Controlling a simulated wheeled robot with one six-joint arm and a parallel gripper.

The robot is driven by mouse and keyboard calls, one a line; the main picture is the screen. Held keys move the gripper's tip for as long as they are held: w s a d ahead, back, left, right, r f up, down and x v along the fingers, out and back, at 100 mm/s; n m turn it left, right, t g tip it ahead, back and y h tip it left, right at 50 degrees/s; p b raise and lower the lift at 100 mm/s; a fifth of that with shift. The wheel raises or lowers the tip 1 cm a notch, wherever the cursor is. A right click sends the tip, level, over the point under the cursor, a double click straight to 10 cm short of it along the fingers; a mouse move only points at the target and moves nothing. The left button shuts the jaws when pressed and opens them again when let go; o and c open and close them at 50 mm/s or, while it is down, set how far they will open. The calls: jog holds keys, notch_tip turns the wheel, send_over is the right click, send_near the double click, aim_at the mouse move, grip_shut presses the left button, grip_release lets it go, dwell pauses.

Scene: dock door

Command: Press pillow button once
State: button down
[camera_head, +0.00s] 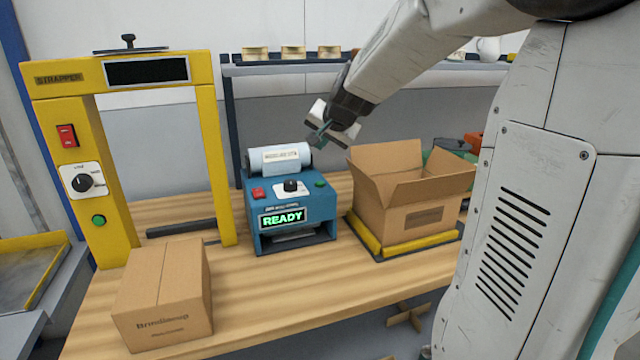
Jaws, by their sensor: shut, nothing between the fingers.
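A blue machine (257,212) with a white roll on top stands on the wooden bench, and its display (282,218) reads READY in green. Its top panel has a red button (258,193) at left, a black knob (291,186) in the middle and a green button (320,183) at right. No label lets me tell which one is the pillow button. My gripper (319,138) is shut and empty, in the air above and behind the machine's right end, apart from both buttons.
A yellow strapper frame (215,165) with its own red switch and green button stands left. A closed carton (165,295) lies at front left. An open carton (410,200) sits on a yellow-edged platform (372,240) right of the machine. The bench front (290,290) is clear.

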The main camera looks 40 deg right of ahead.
aim_at(320, 184)
jog(key=shift+f, duration=3.85)
jog(key=shift+f, duration=0.4)
